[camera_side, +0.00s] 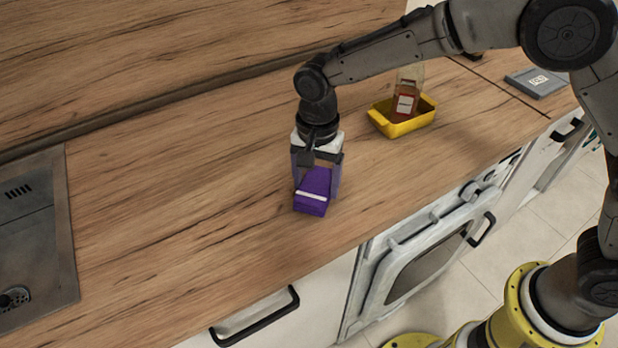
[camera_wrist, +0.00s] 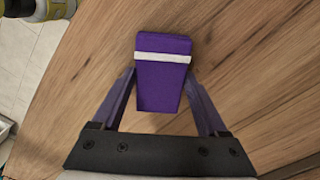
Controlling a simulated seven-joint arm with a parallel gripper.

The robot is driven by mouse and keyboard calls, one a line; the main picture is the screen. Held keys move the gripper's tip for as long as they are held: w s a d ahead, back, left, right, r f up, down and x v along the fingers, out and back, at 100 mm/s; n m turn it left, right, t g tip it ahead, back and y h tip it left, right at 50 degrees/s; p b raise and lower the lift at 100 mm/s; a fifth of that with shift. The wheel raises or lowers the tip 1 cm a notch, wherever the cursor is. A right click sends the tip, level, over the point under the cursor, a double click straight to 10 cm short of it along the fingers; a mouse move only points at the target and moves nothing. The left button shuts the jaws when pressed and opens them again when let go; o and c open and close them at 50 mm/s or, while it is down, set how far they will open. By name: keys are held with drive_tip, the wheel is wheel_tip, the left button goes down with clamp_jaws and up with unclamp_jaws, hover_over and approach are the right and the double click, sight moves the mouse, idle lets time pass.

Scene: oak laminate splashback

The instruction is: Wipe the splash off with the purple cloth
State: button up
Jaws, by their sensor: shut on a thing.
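The purple cloth (camera_side: 313,192) is a folded block with a white stripe, low over the wooden worktop near its front edge. It also shows in the wrist view (camera_wrist: 162,87). My gripper (camera_side: 318,180) points down and is shut on the cloth, with one finger on each side of it in the wrist view (camera_wrist: 164,88). I cannot tell whether the cloth touches the worktop. No splash shows clearly on the worktop or on the oak splashback (camera_side: 150,50).
A yellow tray (camera_side: 408,125) holding a bottle (camera_side: 406,92) with a red and white label stands behind and to the right. A grey flat device (camera_side: 537,82) lies far right. A metal sink (camera_side: 38,235) is at left. The worktop (camera_side: 190,170) between sink and gripper is clear.

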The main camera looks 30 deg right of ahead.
sight(292, 189)
drive_tip(key=shift+s+d, duration=0.1)
drive_tip(key=shift+w+a+f, duration=0.15)
drive_tip(key=shift+w+a, duration=0.5)
drive_tip(key=shift+w, duration=0.1)
drive_tip(key=shift+w+a+f, duration=0.1)
drive_tip(key=shift+w+a, duration=0.5)
drive_tip(key=shift+w, duration=0.1)
drive_tip(key=shift+w, duration=0.1)
drive_tip(key=shift+w+a, duration=0.55)
drive_tip(key=shift+s, duration=0.1)
drive_tip(key=shift+s+d+r, duration=0.25)
drive_tip(key=shift+s+d, duration=1)
drive_tip(key=shift+s, duration=0.1)
drive_tip(key=shift+s, duration=0.1)
